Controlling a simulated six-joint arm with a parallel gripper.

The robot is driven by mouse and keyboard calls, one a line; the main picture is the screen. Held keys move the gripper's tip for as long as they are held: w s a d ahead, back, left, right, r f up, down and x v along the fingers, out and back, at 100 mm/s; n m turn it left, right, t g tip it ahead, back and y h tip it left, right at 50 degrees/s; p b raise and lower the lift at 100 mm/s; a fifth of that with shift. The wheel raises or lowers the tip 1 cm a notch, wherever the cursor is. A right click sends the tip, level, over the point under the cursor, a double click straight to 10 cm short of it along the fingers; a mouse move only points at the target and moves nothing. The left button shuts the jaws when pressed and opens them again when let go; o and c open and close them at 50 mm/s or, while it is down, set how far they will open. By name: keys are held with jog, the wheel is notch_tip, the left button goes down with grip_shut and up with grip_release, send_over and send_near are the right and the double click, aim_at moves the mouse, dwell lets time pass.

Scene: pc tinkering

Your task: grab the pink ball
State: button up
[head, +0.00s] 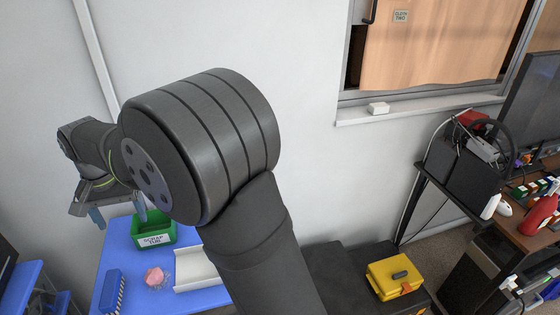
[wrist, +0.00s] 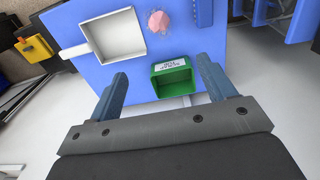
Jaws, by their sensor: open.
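The pink ball (head: 154,276) sits on the blue table (head: 197,298) in the head view, in front of the green bin and left of the white tray. In the wrist view the pink ball (wrist: 158,21) is near the top middle, beyond the green bin. It looks faceted or lumpy. My gripper (head: 118,218) is above the back of the table in the head view, apart from the ball. In the wrist view my gripper (wrist: 163,82) has its two blue fingers wide apart with nothing between them in its grasp.
A green bin (head: 152,232) with a label stands behind the ball; it also shows in the wrist view (wrist: 173,80). A white tray (head: 203,270) lies right of the ball. A blue block-like rack (head: 112,290) is to its left. A yellow box (head: 394,277) stands farther right.

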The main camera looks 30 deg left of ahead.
jog(key=m, duration=1.9)
send_over(151, 272)
notch_tip(151, 272, down, 8)
jog(key=f, duration=1.1)
jog(key=shift+s+f, duration=0.25)
jog(key=shift+f, duration=0.05)
jog(key=shift+w+f, duration=0.15)
jog(key=shift+f, duration=1.3)
jog(key=shift+w+f, duration=0.15)
jog(key=shift+f, duration=1.25)
jog(key=c, duration=1)
